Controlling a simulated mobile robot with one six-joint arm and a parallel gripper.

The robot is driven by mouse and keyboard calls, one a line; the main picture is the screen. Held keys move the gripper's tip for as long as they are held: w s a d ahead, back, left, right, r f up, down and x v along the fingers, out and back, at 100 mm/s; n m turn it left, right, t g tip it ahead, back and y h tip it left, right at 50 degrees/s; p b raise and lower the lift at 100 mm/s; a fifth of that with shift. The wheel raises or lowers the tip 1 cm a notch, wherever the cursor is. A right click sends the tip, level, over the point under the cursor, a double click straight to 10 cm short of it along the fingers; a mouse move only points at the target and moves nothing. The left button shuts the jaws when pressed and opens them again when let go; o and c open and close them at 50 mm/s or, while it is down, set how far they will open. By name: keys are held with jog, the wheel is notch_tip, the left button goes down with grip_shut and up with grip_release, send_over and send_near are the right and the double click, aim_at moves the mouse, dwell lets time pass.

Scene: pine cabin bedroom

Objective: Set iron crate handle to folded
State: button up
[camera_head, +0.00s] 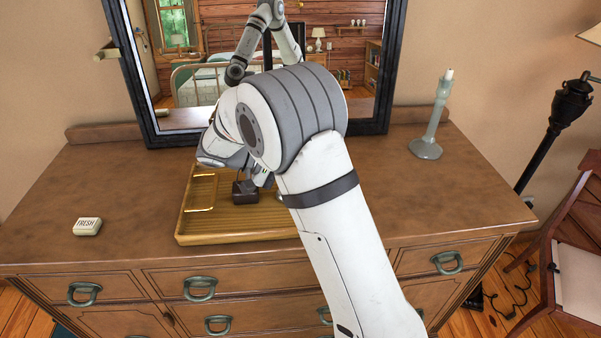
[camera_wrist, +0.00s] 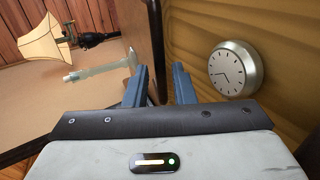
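A small dark brown crate (camera_head: 245,192) sits in a wooden tray (camera_head: 215,239) on the dresser. In the head view, my arm covers most of the gripper, just right of the crate.
A round clock (camera_wrist: 236,68) lies in the tray right of the fingers. A candlestick (camera_head: 432,120) stands at the dresser's right, and a small "FRESH" box (camera_head: 88,226) lies at the left. A framed mirror (camera_head: 135,75) stands behind. The dresser top's left side is mostly clear.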

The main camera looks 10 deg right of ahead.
jog(key=shift+o, duration=0.8)
jog(key=v, duration=0.7)
jog(key=shift+a+r+b, duration=0.15)
jog(key=shift+a+b, duration=0.2)
jog(key=shift+a, duration=0.05)
